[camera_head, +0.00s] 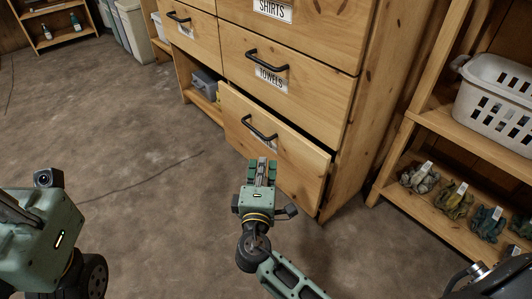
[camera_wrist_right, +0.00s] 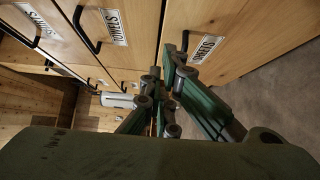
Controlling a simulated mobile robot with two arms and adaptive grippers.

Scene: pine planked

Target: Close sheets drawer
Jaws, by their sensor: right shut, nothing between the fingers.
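The sheets drawer (camera_head: 290,160) is the bottom drawer of the wooden cabinet and stands partly out, with a dark gap above its front. Its black handle (camera_head: 259,128) partly covers its label, which reads SHEETS in the right wrist view (camera_wrist_right: 207,48). My right gripper (camera_head: 262,162) is shut and empty, low in front of the drawer face below the handle. I cannot tell whether its fingertips touch the wood. The body of my left gripper (camera_head: 40,240) is at the lower left, far from the drawer; its fingers do not show.
The towels drawer (camera_head: 310,80) above looks shut. A grey box (camera_head: 206,83) sits in an open shelf left of the drawers. At the right, a shelf unit (camera_head: 412,117) holds a white basket (camera_head: 497,95) and several gloves. The floor (camera_head: 130,130) left of the cabinet is clear.

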